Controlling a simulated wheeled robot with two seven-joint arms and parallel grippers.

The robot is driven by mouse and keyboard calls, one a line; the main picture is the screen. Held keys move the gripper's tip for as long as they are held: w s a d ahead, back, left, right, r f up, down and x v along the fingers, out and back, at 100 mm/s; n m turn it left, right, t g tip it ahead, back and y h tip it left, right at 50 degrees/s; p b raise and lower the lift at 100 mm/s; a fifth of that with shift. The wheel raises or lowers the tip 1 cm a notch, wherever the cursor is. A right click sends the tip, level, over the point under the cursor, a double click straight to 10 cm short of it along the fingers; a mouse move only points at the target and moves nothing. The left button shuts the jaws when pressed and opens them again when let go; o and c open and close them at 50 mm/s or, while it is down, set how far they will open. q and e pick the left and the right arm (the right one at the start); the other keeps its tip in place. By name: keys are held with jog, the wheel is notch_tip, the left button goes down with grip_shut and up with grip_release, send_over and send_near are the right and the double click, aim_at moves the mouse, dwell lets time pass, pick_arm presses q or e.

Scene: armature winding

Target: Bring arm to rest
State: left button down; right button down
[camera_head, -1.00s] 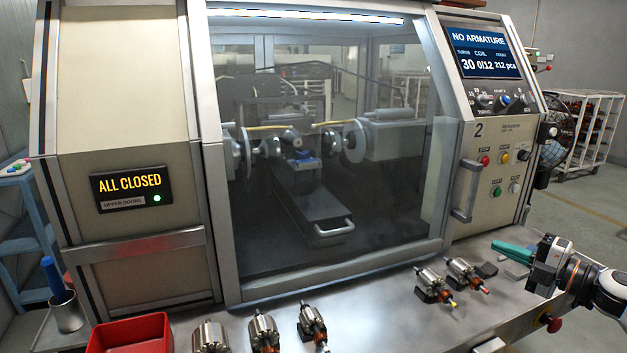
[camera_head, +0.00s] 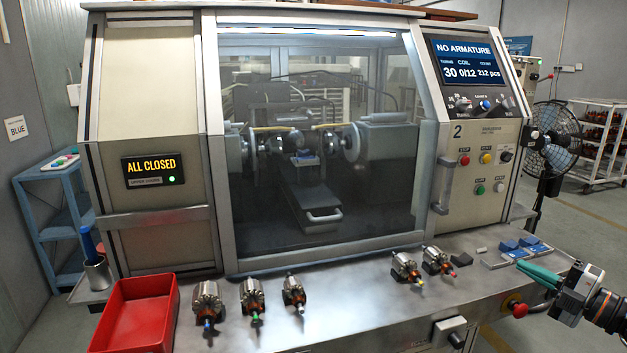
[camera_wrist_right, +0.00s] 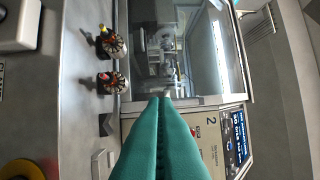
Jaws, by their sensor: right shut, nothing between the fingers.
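My right gripper (camera_head: 538,275) is at the right end of the machine's front ledge in the head view. Its two green fingers are together with nothing between them, and they also fill the lower middle of the right wrist view (camera_wrist_right: 165,105). It is clear of the armatures. The winding machine (camera_head: 320,150) has its glass door closed. Its left sign (camera_head: 151,167) reads "ALL CLOSED" and its screen (camera_head: 465,60) reads "NO ARMATURE". My left gripper is not in view.
Several armatures stand on the metal ledge (camera_head: 345,290), with two (camera_head: 405,266) nearest my right gripper. Blue and grey blocks (camera_head: 525,247) lie just behind the fingers. A red bin (camera_head: 135,318) is at the left front. A red knob (camera_head: 519,310) sits below the gripper.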

jog(key=w+d+f+m+t+h, duration=0.2)
jog(key=d+f+m+t+h, duration=0.15)
jog(key=d+m+h, duration=1.1)
jog(key=s+a+f+m+g, duration=0.2)
jog(key=s+f+g, duration=0.15)
jog(key=f, duration=0.95)
jog(key=s+a+f+m+g, duration=0.2)
jog(key=s+f, duration=0.2)
jog(key=f, duration=0.8)
jog(key=s+a+f+m+g, duration=0.2)
jog(key=s+f, duration=0.2)
jog(key=f, duration=0.9)
jog(key=s+a+f+m+g+y, duration=0.1)
jog(key=s+a+f+g, duration=0.2)
jog(key=s+a+f, duration=0.5)
jog(key=s+a+f+g, duration=0.3)
jog(key=s+a+f, duration=0.2)
jog(key=s+f, duration=0.7)
jog(key=s+a+f+g+y, duration=0.1)
jog(key=s+a+f+g, duration=0.1)
jog(key=s+a+f, duration=0.2)
jog(key=s+a+f+g+y, duration=0.1)
jog(key=s+a+f, duration=0.3)
jog(key=s+a, duration=0.6)
jog(key=s+g, duration=0.1)
jog(key=s, duration=0.7)
jog(key=shift+s+a+f+m, duration=0.15)
jog(key=shift+a+f+m, duration=0.15)
jog(key=shift+a+m, duration=0.05)
